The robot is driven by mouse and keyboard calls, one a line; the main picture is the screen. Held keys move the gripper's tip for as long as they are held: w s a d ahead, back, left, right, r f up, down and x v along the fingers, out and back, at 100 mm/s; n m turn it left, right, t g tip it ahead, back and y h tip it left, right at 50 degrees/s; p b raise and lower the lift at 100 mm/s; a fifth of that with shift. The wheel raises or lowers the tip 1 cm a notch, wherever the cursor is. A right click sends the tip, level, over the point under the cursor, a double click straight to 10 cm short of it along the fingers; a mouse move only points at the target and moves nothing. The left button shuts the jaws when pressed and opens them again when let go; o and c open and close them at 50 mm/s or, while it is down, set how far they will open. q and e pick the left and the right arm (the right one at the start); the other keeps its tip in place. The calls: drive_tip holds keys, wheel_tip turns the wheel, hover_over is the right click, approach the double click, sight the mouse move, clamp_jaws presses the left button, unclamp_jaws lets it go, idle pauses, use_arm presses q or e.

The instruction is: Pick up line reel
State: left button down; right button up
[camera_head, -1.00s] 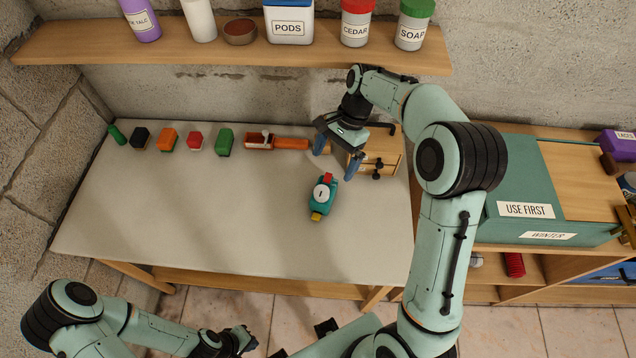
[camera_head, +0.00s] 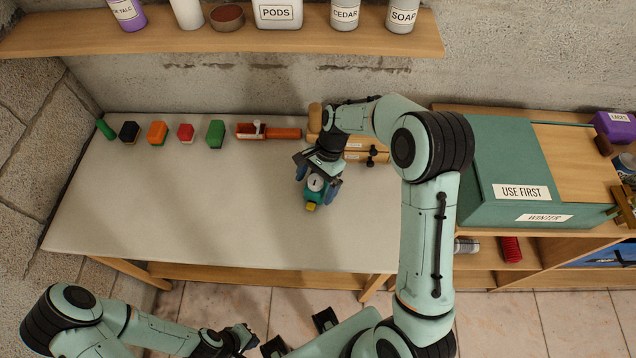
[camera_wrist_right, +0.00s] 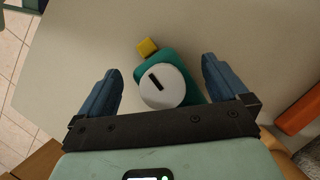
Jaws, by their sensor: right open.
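The line reel (camera_head: 315,184) has a teal body, a white round disc with a dark slot and a yellow end. It lies on the white table top. My right gripper (camera_head: 318,190) is open above it. In the right wrist view the reel (camera_wrist_right: 166,84) lies between the two blue fingers of the gripper (camera_wrist_right: 161,82), with gaps on both sides. The gripper's palm bar hides the reel's near end there. My left gripper (camera_head: 243,338) is low in front of the table, empty and far from the reel; its jaws are too small to read.
Several small coloured blocks (camera_head: 158,133) and an orange-handled tool (camera_head: 283,134) line the back of the table (camera_head: 150,215). A small wooden drawer box (camera_head: 365,150) stands behind my right gripper. A shelf (camera_head: 120,38) hangs above. The table's left and front are clear.

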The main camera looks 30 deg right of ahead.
drive_tip(key=c, duration=1.4)
drive_tip(key=shift+r, duration=0.15)
